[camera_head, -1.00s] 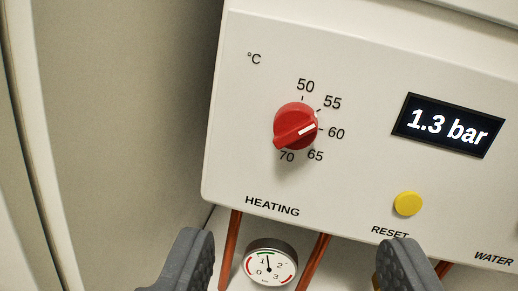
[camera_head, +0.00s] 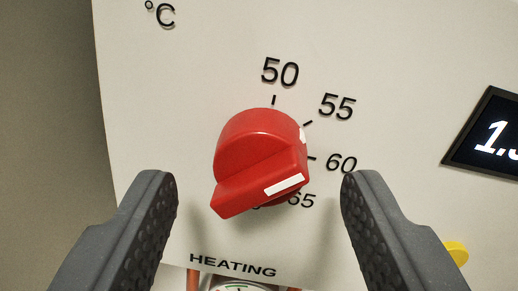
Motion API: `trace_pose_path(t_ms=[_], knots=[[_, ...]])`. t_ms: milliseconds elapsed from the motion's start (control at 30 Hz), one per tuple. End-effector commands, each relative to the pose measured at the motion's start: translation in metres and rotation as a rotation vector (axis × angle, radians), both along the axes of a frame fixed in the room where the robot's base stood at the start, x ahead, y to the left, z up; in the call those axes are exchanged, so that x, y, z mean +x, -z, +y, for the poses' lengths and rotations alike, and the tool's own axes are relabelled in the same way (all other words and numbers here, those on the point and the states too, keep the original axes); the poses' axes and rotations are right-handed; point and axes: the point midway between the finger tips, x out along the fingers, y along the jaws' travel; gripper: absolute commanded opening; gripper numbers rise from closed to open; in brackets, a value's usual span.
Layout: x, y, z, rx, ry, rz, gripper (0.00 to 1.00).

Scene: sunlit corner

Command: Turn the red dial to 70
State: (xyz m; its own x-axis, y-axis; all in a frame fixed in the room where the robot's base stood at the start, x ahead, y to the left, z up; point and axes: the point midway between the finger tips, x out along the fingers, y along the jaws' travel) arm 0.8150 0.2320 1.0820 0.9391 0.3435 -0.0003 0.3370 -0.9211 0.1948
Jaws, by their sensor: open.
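The red dial (camera_head: 260,160) is large in the middle of the view, on the front of a white heating panel. Its raised ridge slants up to the right. The printed 50, 55 and 60 are clear; 65 is partly covered and 70 is almost wholly hidden behind the dial. My gripper (camera_head: 260,190) is open, one dark ribbed finger on each side of the dial's lower half, with gaps and no visible contact.
The white panel (camera_head: 190,90) fills most of the view, with a dark display (camera_head: 492,135) at the right edge. A yellow button (camera_head: 457,252) shows partly behind my right finger. A gauge (camera_head: 240,286) and copper pipes (camera_head: 193,280) are below the panel.

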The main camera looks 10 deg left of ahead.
Motion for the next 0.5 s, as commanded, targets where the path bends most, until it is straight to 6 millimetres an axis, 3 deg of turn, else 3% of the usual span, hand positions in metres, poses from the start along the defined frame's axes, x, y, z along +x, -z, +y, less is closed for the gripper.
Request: trace_pose_path(t_ms=[500], knots=[[0.0128,0.0003,0.0042,0.0,0.001,0.002,0.55]])
